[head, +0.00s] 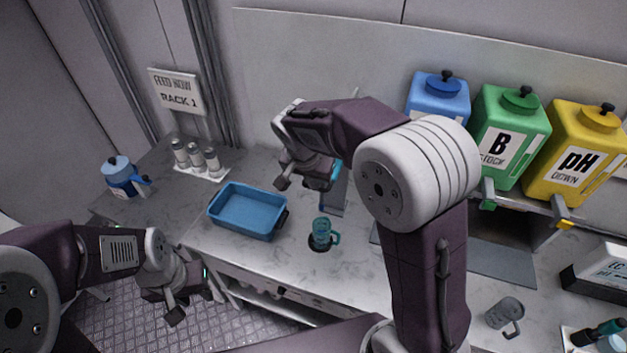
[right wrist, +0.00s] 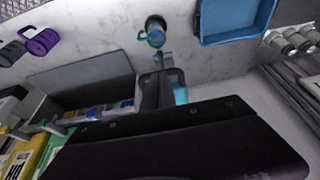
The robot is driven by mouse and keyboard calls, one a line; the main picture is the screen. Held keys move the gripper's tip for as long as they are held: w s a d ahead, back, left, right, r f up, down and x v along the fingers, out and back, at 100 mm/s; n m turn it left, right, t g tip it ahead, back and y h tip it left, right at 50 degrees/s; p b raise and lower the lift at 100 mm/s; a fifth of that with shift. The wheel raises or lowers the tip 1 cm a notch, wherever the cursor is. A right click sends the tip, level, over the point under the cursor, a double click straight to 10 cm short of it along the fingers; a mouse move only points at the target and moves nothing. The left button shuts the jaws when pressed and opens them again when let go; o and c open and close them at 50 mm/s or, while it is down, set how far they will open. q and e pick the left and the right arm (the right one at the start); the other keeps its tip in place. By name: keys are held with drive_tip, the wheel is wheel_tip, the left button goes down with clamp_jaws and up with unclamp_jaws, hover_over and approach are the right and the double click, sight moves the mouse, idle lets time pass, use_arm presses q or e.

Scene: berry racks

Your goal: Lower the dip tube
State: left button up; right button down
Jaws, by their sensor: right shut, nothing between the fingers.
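My right gripper (head: 304,186) is shut and empty, above the counter beside a small upright stand (head: 336,193) with a cyan part. The stand also shows in the right wrist view (right wrist: 156,88), with its cyan part (right wrist: 180,94) beside it. I cannot make out a dip tube for certain; my right gripper and arm hide part of the stand. My left gripper (head: 195,303) is open and empty, low at the counter's front left.
A blue tray (head: 247,235) lies left of the mug. Several white-capped bottles (head: 197,158) and a blue jug (head: 121,177) stand at the back left. Blue, green (head: 508,137) and yellow (head: 585,150) tanks are at the right. A grey mug (head: 505,313) stands front right.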

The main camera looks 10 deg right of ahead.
wheel_tip(320, 180, down, 17)
drive_tip(key=b, duration=1.5)
drive_tip(key=shift+s, duration=0.15)
